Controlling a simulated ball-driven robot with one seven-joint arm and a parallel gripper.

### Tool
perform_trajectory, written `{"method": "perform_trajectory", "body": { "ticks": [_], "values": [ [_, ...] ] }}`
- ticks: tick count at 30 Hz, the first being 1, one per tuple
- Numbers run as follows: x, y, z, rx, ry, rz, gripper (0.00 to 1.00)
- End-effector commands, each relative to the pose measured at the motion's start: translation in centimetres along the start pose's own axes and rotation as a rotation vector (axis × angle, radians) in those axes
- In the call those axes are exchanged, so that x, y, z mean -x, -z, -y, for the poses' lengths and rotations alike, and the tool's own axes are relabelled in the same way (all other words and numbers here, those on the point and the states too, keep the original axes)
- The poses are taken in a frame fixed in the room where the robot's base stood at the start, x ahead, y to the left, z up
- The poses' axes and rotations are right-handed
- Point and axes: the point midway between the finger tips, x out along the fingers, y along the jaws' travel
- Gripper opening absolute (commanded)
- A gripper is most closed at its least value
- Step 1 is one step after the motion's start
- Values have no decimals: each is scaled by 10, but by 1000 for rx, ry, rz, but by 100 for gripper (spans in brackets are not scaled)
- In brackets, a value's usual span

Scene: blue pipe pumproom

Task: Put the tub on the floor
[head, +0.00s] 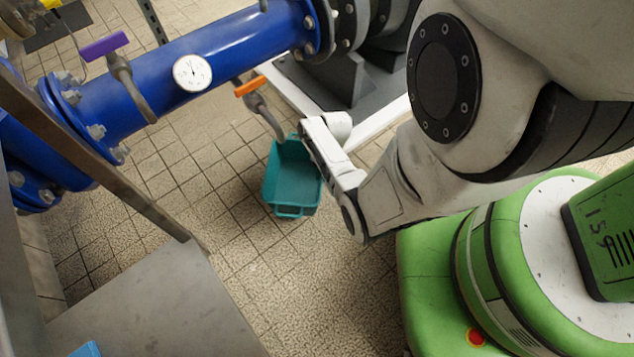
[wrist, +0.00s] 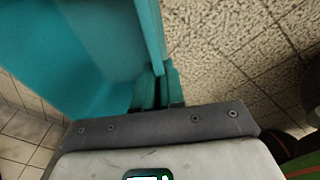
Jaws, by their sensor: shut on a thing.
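The tub (head: 291,180) is a teal open box, seen from above in the head view against the tiled floor, below the blue pipe. Whether its base touches the floor I cannot tell. My gripper (wrist: 158,88) is shut on the tub's wall near its rim in the wrist view. The tub's wall (wrist: 95,45) fills the upper left of that view. In the head view my arm's end meets the tub's upper right edge, and the fingers are mostly hidden there.
A blue pipe (head: 215,58) with a gauge (head: 192,72) and an orange-handled valve (head: 259,100) runs just above the tub in the picture. A grey metal surface (head: 150,300) stands at the lower left. The tiled floor (head: 265,265) between is clear.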

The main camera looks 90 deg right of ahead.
Motion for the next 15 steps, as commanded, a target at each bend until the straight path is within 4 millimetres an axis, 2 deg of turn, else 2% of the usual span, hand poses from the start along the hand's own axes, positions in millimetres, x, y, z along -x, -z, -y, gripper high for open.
{"method": "perform_trajectory", "body": {
  "ticks": [1,8,15],
  "values": [
    [-6,-3,-3,1,-1,2,0],
    [-15,-6,-9,1,-2,1,0],
    [-47,-12,-8,-1,-1,0,0]
  ]
}}
